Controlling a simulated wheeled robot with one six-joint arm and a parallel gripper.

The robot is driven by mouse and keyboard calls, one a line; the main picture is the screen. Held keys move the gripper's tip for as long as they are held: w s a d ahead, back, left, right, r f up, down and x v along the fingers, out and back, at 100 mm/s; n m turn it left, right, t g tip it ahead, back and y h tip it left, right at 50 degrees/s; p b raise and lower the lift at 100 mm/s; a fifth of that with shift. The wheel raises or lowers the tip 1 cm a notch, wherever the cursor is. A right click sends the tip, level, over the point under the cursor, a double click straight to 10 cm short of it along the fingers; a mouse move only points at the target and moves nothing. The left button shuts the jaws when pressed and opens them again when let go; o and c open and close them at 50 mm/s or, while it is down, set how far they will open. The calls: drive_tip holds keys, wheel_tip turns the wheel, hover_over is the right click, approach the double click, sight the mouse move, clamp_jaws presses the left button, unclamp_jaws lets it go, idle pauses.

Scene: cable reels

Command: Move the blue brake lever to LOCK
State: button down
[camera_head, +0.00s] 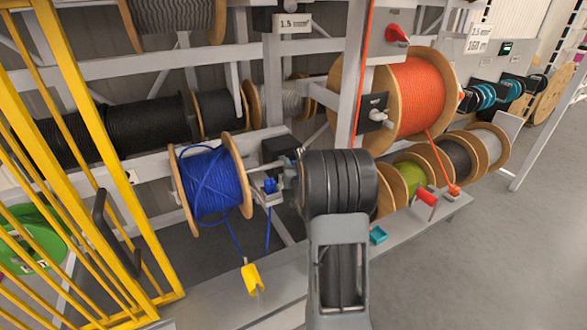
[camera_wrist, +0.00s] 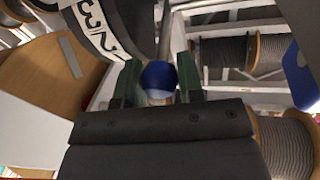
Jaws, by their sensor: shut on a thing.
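The blue brake lever knob (camera_wrist: 158,74) sits between the two green fingers of my gripper (camera_wrist: 158,80) in the wrist view, with a finger close on each side. The gripper is shut on it. In the head view the blue brake lever (camera_head: 270,185) shows small, just right of the blue cable reel (camera_head: 212,183). My gripper is mostly hidden there behind my own dark arm. A grey rod rises behind the knob in the wrist view. I cannot make out a LOCK mark in either view.
An orange cable reel (camera_head: 415,95) stands to the right, with smaller reels below it. A yellow barred gate (camera_head: 85,150) stands at the left. Grey floor (camera_head: 500,260) is clear at the right.

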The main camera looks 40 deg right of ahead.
wheel_tip(320, 180, down, 2)
drive_tip(key=t+b, duration=0.1)
drive_tip(key=b, duration=0.3)
drive_tip(key=shift+s+b, duration=0.15)
drive_tip(key=shift+b, duration=0.15)
drive_tip(key=shift+s+f+b, duration=0.1)
drive_tip(key=shift+f+b, duration=0.15)
drive_tip(key=shift+b, duration=0.55)
drive_tip(key=c, duration=1.1)
unclamp_jaws()
drive_tip(key=o, duration=0.3)
drive_tip(key=shift+r, duration=0.1)
drive_tip(key=shift+o, duration=0.2)
drive_tip(key=b+v, duration=0.2)
drive_tip(key=v, duration=1.1)
drive_tip(key=shift+s+a, duration=0.3)
